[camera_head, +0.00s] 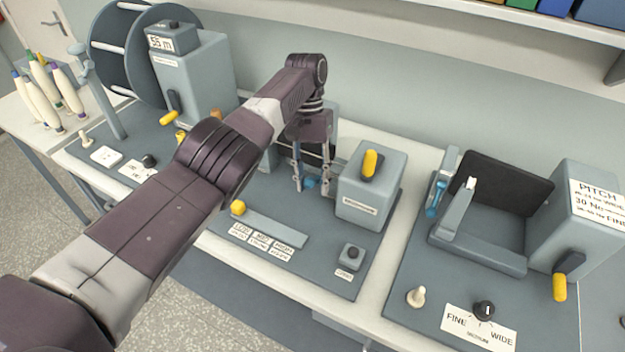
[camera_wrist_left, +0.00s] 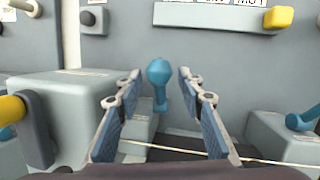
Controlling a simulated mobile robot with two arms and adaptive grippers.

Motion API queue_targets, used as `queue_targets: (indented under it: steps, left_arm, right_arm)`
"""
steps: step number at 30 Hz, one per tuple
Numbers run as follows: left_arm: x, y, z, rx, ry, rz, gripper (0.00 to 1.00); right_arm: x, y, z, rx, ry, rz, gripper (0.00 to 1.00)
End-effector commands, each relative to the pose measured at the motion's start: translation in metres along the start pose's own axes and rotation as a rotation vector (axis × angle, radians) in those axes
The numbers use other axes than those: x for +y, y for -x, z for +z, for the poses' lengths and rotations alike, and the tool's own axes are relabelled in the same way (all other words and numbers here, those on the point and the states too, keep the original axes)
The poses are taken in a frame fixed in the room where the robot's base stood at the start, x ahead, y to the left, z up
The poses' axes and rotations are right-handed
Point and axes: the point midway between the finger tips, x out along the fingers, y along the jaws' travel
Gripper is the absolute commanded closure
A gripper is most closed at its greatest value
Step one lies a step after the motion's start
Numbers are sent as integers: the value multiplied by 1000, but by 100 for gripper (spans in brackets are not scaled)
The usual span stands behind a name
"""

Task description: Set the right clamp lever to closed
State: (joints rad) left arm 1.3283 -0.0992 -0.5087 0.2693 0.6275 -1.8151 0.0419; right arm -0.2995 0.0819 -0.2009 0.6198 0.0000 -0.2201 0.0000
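A blue clamp lever with a round knob (camera_wrist_left: 158,72) stands between the fingers of my left gripper (camera_wrist_left: 160,105) in the left wrist view. The fingers are spread on either side of it with gaps, so it is not gripped. In the head view my left gripper (camera_head: 312,184) points down, with blue (camera_head: 309,182) showing between its fingers, left of a grey block. A second blue lever (camera_wrist_left: 303,121) shows at the right edge of the wrist view; my arm seems to hide it in the head view. My right gripper is not in view.
The grey block (camera_head: 372,205) with a yellow handle (camera_head: 370,163) stands close right of the gripper. A slide with a yellow knob (camera_head: 238,207) lies in front. Another station (camera_head: 477,248) with a blue lever (camera_head: 436,197) stands further right. A spool machine (camera_head: 193,85) stands back left.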

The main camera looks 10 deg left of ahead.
Motion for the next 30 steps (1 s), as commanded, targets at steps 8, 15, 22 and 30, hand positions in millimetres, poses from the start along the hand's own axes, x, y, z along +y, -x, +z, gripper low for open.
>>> queue_targets:
  steps: [8,15,22,30]
  left_arm:
    - [3,21,4,4,-2,0,65]
    - [11,72,18,3,0,0,65]
    - [12,91,23,1,1,-3,65]
    - [14,96,25,-1,1,0,65]
  right_arm:
    - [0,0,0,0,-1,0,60]
    - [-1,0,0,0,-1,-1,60]
    - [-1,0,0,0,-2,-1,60]
    - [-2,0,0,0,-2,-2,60]
